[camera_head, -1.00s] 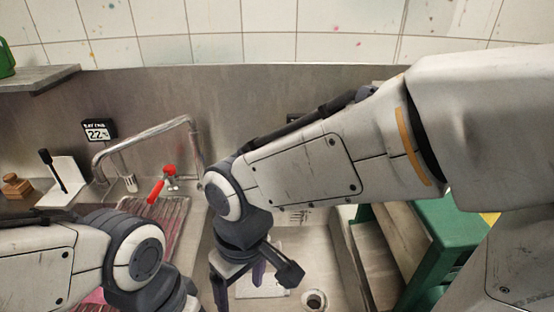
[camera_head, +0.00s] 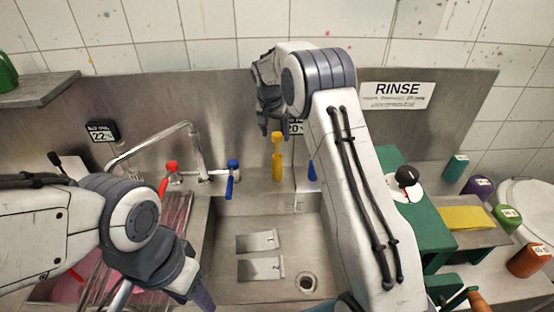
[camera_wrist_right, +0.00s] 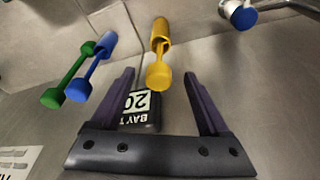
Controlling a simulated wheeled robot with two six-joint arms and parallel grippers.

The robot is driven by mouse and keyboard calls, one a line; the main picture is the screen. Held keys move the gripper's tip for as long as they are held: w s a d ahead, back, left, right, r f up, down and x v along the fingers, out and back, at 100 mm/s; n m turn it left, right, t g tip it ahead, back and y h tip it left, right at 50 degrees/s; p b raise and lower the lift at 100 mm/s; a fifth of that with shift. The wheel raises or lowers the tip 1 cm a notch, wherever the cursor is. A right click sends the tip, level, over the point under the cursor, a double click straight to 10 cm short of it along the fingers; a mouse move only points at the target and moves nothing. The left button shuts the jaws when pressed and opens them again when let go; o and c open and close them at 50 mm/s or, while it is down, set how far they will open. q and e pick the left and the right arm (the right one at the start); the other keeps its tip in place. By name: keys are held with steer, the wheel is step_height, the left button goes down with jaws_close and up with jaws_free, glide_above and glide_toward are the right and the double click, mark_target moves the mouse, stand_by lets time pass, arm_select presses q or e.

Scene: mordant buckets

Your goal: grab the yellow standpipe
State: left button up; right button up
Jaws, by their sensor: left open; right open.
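The yellow standpipe (camera_head: 277,158) stands upright at the back wall of the sink, right of the tap. In the right wrist view the yellow standpipe (camera_wrist_right: 160,42) shows ahead of the fingers, its round knob between the two fingertips in the picture. My right gripper (camera_head: 272,126) is open and empty, just above the standpipe in the head view. The open right jaws (camera_wrist_right: 159,76) also show in the right wrist view; I see no contact with the standpipe. My left gripper (camera_head: 195,294) is open at the lower left, over the sink's left side, partly cut off.
A blue standpipe (camera_wrist_right: 92,68) and a green standpipe (camera_wrist_right: 70,78) stand beside the yellow one. A bay display (camera_wrist_right: 141,106) is on the wall behind. The tap (camera_head: 195,150) with red and blue handles is to the left. Numbered plates (camera_head: 258,241) lie in the sink.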

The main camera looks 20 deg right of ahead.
mark_target(277, 144)
steer(key=shift+x, duration=0.85)
steer(key=p+x, duration=0.3)
steer(key=x, duration=0.1)
steer(key=shift+s, duration=0.15)
steer(key=shift+d+f, duration=0.1)
steer(key=shift+f, duration=0.6)
jaws_close()
